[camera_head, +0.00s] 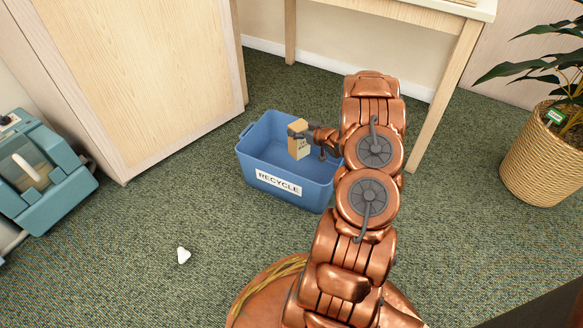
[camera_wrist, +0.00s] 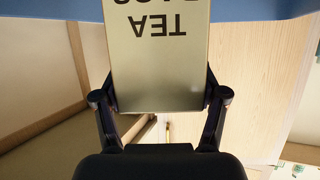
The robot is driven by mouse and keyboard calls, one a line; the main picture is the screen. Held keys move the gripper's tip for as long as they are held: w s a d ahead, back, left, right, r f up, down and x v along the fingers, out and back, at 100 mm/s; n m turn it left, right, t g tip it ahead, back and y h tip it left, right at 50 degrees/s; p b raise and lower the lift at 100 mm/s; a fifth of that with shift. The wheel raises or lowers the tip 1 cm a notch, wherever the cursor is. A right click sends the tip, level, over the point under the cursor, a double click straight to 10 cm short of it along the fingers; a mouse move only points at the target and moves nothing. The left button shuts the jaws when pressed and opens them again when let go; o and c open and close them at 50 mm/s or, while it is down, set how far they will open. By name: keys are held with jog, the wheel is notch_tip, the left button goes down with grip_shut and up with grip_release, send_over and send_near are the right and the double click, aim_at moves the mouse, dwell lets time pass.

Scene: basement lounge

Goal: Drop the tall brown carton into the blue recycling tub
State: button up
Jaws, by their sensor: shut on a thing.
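The tall brown carton (camera_head: 299,147) is held upright in my gripper (camera_head: 311,142), over the inside of the blue recycling tub (camera_head: 262,169). The tub stands on the carpet with a RECYCLE label on its front. In the wrist view, the carton (camera_wrist: 158,70) fills the upper middle, with TEA printed upside down. The two dark fingers of my gripper (camera_wrist: 160,98) press on its sides. The tub looks empty in the part I see. Its right end is partly hidden by my arm. How far the carton is above the tub floor I cannot tell.
A wooden cabinet (camera_head: 150,70) stands left of the tub and a pale table (camera_head: 447,85) behind it. A potted plant (camera_head: 543,150) is at right, a teal case (camera_head: 45,170) at left.

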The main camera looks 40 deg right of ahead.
jog(key=shift+f, duration=0.15)
jog(key=o, duration=1.1)
jog(key=d+v, duration=0.1)
jog(key=v, duration=1.1)
jog(key=shift+a, duration=0.45)
